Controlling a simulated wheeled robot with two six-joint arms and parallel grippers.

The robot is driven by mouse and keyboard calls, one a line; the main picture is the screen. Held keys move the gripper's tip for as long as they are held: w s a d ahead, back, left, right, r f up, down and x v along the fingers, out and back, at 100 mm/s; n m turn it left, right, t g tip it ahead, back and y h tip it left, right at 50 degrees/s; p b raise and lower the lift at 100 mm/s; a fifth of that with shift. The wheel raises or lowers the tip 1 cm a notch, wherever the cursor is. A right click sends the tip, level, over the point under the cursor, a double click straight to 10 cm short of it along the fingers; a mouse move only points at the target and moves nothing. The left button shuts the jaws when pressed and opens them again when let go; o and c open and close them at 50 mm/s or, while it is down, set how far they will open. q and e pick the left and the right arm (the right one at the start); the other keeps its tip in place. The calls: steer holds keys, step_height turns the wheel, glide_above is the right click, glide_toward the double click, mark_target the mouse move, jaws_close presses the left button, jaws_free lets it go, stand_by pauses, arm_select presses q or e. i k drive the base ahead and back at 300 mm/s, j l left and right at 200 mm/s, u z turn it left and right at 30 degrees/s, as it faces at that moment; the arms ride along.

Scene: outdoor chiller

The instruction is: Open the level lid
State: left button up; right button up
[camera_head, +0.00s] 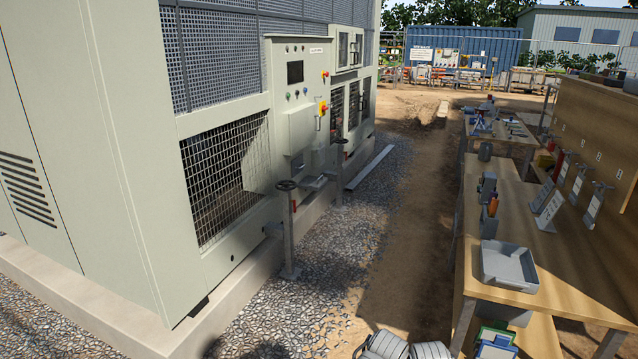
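No part is clearly marked as the level lid. A pale box-like cover (303,130) stands out from the front of the chiller's control panel (297,65), below its dark screen. It looks closed, but I cannot tell whether it is the level lid. A small windowed box (349,48) sits to the right of the panel's top.
The large chiller (130,120) fills the left on a concrete plinth. Handwheel valves on posts (290,230) stand before it. A wooden workbench (515,205) with a grey tray (508,266) is at right. Gravel and a dirt path (420,220) lie between.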

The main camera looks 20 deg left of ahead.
mark_target(318, 179)
steer(key=i+j+u, duration=0.2)
steer(key=i+u, duration=0.2)
steer(key=i, duration=0.2)
steer(key=i+j+u, duration=0.1)
steer(key=i+u, duration=0.25)
steer(key=i, duration=1)
steer(key=i+z, duration=0.3)
steer(key=i, duration=0.45)
steer(key=i+z, duration=0.3)
steer(key=i, duration=0.5)
steer(key=i+l+u, duration=0.45)
steer(key=i, duration=0.2)
steer(key=i+l+u, duration=0.45)
steer(key=i, duration=0.2)
steer(key=i+l+u, duration=0.15)
steer(key=l, duration=0.3)
steer(key=i+l+u, duration=0.15)
steer(key=l, duration=0.3)
steer(key=i+l+u, duration=0.15)
steer(key=l, duration=0.35)
steer(key=l+u, duration=0.15)
steer(key=l, duration=0.35)
steer(key=i, duration=0.1)
